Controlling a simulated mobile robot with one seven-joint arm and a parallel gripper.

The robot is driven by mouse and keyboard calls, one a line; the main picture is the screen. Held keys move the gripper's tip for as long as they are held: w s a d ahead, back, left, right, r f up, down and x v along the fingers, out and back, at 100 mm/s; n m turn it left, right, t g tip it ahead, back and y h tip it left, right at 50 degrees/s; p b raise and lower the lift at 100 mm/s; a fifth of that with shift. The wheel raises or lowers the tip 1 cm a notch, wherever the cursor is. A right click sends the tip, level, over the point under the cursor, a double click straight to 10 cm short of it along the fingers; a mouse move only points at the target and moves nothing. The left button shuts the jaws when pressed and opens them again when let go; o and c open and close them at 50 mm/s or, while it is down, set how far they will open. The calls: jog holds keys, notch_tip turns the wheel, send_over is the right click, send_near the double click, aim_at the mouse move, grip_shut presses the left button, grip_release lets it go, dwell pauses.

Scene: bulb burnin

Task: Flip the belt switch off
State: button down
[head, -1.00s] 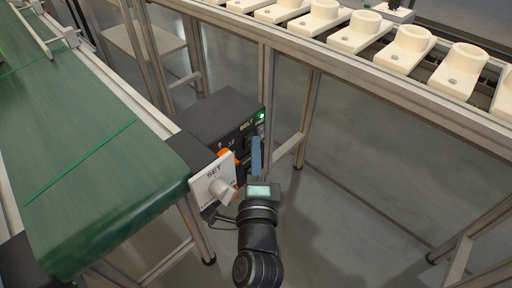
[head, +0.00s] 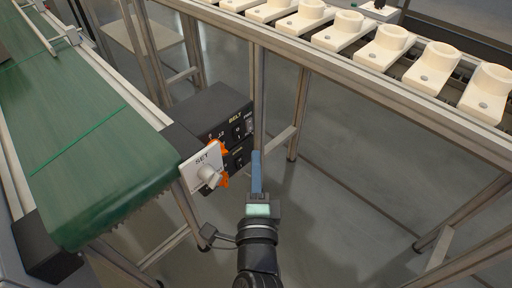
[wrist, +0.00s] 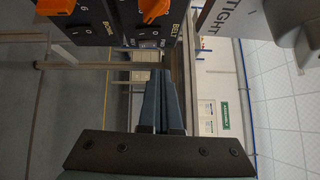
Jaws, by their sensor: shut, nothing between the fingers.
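The dark control box (head: 205,108) stands between the green conveyor and a frame post, with the BELT label on its front face. The belt switch (head: 238,131) is small and dark beside that label; its lever position is too small to tell. No lit green lamp shows on the panel now. In the wrist view the panel (wrist: 130,28) is at the top, turned sideways, with BELT and 1/0 marks. My gripper (head: 256,156) has its blue fingers shut and empty, right of and in front of the panel, apart from it. The fingers also show in the wrist view (wrist: 160,75).
A white SET plate with a knob (head: 205,175) sticks out left of my gripper. Orange knobs (head: 218,148) are on the panel. The green conveyor belt (head: 85,150) is at left. A rail with several cream holders (head: 380,48) runs at upper right. Floor at right is free.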

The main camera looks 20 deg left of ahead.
jog(key=shift+r+v, duration=0.2)
jog(key=shift+v, duration=1.1)
jog(key=shift+r+v, duration=0.2)
jog(key=shift+v, duration=1.15)
jog(key=shift+r, duration=0.1)
